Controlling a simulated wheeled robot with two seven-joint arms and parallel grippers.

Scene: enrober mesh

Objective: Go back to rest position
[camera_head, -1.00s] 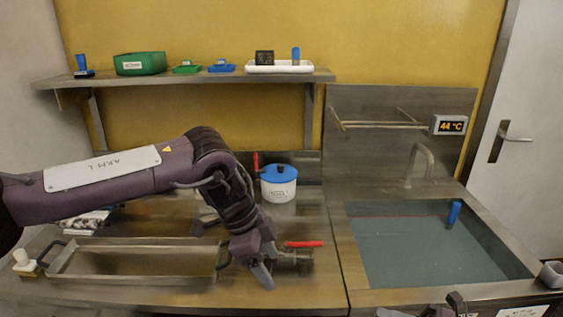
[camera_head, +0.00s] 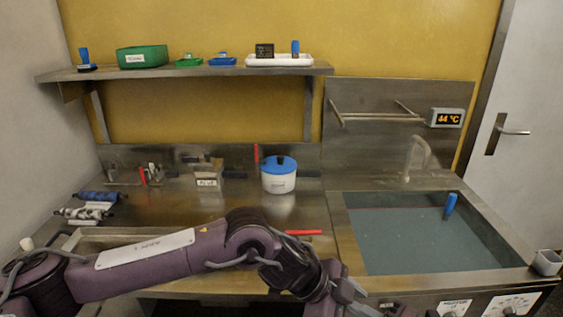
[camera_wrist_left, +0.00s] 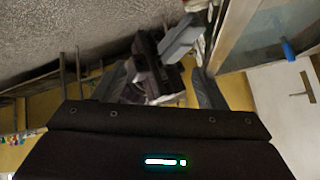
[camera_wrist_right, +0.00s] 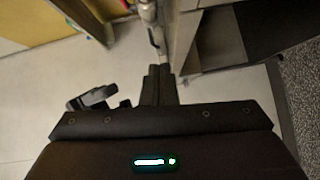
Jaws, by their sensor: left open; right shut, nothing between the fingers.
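My left arm (camera_head: 150,252) reaches across the front of the worktop in the head view, hiding much of the metal tray (camera_head: 95,240). Its hand is low, in front of the counter between worktop and sink. In the left wrist view my left gripper (camera_wrist_left: 160,82) has its fingers apart, with nothing held; dark and purple parts of my own body show beyond them. My right gripper (camera_wrist_right: 158,72) has its fingers together and empty in the right wrist view, over pale floor beside the metal cabinet. In the head view it is hard to make out at the bottom edge.
The water-filled sink (camera_head: 345,235) is at right, its control panel (camera_head: 480,303) below. A blue-lidded white pot (camera_head: 279,183) stands at the back of the worktop. A red handle (camera_head: 303,233) lies just behind my left forearm. The shelf (camera_head: 190,72) holds trays and stamps.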

